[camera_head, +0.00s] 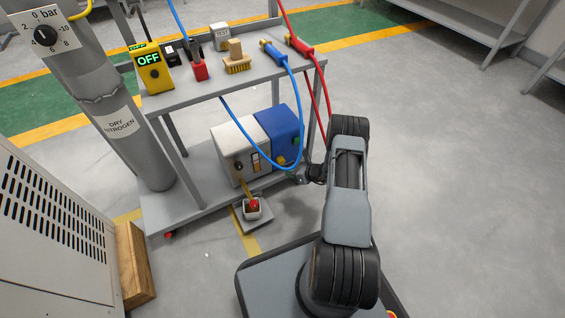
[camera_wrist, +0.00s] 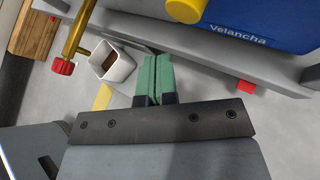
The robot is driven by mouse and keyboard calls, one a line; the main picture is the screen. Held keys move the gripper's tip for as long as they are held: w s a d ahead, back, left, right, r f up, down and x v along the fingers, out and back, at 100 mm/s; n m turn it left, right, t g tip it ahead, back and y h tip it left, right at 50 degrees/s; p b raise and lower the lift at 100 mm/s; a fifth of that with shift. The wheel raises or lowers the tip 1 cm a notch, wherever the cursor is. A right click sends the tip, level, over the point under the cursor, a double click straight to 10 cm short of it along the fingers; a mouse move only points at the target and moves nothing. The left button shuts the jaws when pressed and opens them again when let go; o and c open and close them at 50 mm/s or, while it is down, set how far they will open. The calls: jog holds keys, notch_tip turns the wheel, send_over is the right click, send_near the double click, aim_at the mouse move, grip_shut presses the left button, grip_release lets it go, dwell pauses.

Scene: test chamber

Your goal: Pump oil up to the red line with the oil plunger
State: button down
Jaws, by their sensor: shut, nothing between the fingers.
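The blue and white pump unit (camera_head: 280,133) stands on the cart's lower shelf. Its blue housing (camera_wrist: 262,22), lettered "Velancha", and a round yellow part (camera_wrist: 186,8) show in the wrist view. A small window (camera_head: 255,160) is on the white front; its level and any red line are too small to read. A brass spout with a red knob (camera_wrist: 62,67) hangs by a white cup (camera_wrist: 122,72) with brown contents. I cannot tell which part is the oil plunger. My gripper (camera_wrist: 154,62) is shut and empty, its green fingers right of the cup and below the pump.
The grey cart (camera_head: 175,208) has its shelf edge close to my gripper. A blue hose (camera_head: 273,160) loops down before the pump. A gas cylinder (camera_head: 125,125) stands left, with a wooden block (camera_head: 134,265) below. Open floor lies right.

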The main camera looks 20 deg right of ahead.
jog(key=shift+s+d+p, duration=0.15)
jog(key=shift+s+p, duration=0.2)
jog(key=shift+s, duration=1.15)
jog(key=s+a+r+n+g+p, duration=0.15)
jog(key=a+r+n+p, duration=0.45)
jog(key=r, duration=0.9)
jog(key=s+a+r+n+g+p, duration=0.1)
jog(key=r+n+g+p, duration=0.35)
jog(key=r, duration=1.05)
jog(key=s+a+r+n+g+p, duration=0.1)
jog(key=a+r+n+p, duration=0.35)
jog(key=r+p, duration=0.75)
jog(key=s+r+n+h+p, duration=0.2)
jog(key=s+r+n+p, duration=0.3)
jog(key=r, duration=0.7)
jog(key=s+r+n+t+h+p, duration=0.1)
jog(key=s+r+n+h+p, duration=0.2)
jog(key=r, duration=0.9)
jog(key=s+r+n+h+p, duration=0.3)
jog(key=s+r+n+p, duration=0.4)
jog(key=r, duration=0.6)
jog(key=shift+s+t+p, duration=0.4)
jog(key=shift+s+p, duration=0.35)
jog(key=shift+p, duration=0.2)
